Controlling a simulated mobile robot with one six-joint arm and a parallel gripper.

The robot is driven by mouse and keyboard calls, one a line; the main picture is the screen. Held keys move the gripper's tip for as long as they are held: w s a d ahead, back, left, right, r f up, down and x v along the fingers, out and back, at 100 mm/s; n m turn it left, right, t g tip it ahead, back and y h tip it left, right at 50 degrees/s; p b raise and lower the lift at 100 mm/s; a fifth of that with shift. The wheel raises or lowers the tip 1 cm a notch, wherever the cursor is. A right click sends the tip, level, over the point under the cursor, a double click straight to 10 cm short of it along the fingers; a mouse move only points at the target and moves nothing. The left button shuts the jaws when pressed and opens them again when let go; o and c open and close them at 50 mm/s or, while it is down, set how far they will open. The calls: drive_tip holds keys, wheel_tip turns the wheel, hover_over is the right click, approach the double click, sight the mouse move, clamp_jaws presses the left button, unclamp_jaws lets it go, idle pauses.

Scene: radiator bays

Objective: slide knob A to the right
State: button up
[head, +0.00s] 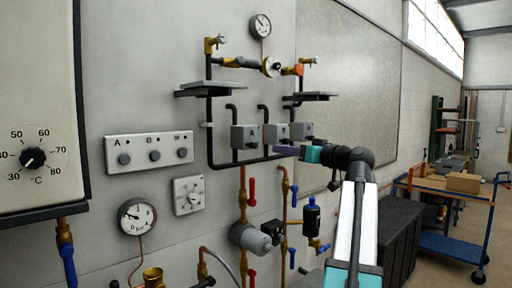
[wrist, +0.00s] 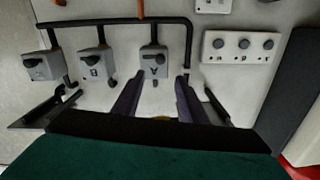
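Two places carry the letter A. A grey box marked A (head: 244,138) hangs on the black pipe frame; in the wrist view, turned upside down, this box (wrist: 153,71) bears a dark knob (wrist: 156,59). A white panel (head: 117,148) at left has a round grey knob under its own A (head: 124,159). My gripper (head: 284,150) is in front of the pipe frame, right of box A in the head view. In the wrist view its two purple fingers (wrist: 159,82) are apart with nothing between them, pointing toward box A. Contact is not visible.
Two similar boxes stand beside box A; one is marked B (wrist: 93,63). Small shelves (head: 208,88) jut out above. Copper pipes, valves and a dial gauge (head: 136,216) are below. A dark cabinet (head: 400,232) and a blue cart (head: 452,246) stand at right.

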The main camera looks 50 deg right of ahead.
sight(256, 145)
drive_tip(key=shift+w, duration=0.15)
drive_tip(key=w+p, duration=0.1)
drive_tip(key=w, duration=0.3)
drive_tip(key=w+p, duration=0.1)
drive_tip(key=w, duration=0.4)
drive_tip(key=w+d+p, duration=0.1)
drive_tip(key=w, duration=0.3)
drive_tip(key=shift+w, duration=0.25)
clamp_jaws()
